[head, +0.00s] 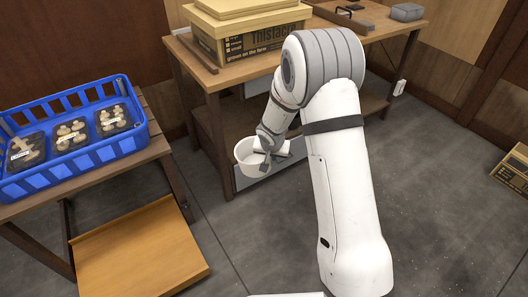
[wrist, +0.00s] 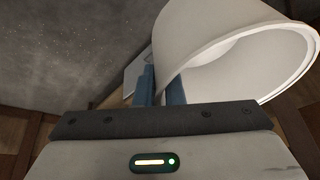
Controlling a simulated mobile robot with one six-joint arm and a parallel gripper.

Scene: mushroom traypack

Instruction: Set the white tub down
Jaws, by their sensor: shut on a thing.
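The white tub (head: 243,153) is in the middle of the head view, held in front of the back table, above the floor. My gripper (head: 264,166) is shut on the tub's wall at its right side. In the wrist view the tub (wrist: 215,35) shows large at the upper right, with its open mouth toward the right. The blue-grey fingers of my gripper (wrist: 162,85) pinch the wall there. The tub's inside is partly visible and I see nothing in it. Its underside is hidden in the head view.
A blue crate (head: 75,160) with several dark mushroom packs stands on the left table (head: 148,152). An orange-brown board (head: 140,250) is low in front of it. The back table (head: 205,72) holds cardboard boxes (head: 250,42) and a grey box (head: 407,12). Another box (head: 514,165) is at the right.

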